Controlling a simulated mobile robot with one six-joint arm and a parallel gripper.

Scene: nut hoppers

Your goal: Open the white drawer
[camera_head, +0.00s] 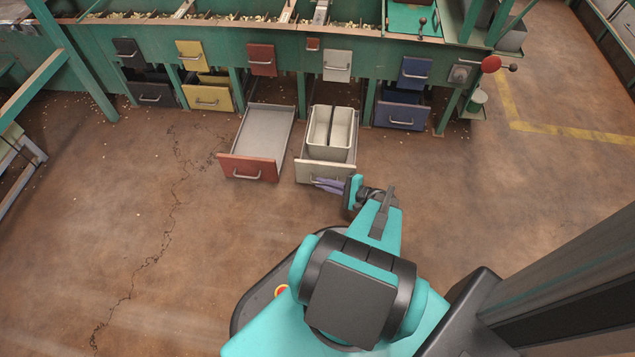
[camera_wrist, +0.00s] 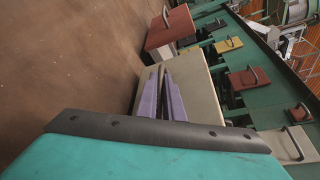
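The white drawer (camera_head: 352,172) is pulled well out from the bench, with its pale front panel facing me. In the wrist view the pale drawer front (camera_wrist: 200,85) lies just beyond my fingers. My gripper (camera_head: 320,183) is at this front panel, at its handle. Its purple fingers (camera_wrist: 162,78) run close together at the tips and look shut on the handle, which they largely hide.
A red drawer (camera_head: 249,167) stands pulled out and empty just to the left. Yellow (camera_head: 208,98), black (camera_head: 151,95) and blue (camera_head: 401,115) drawers sit under the green bench. The floor in front is clear.

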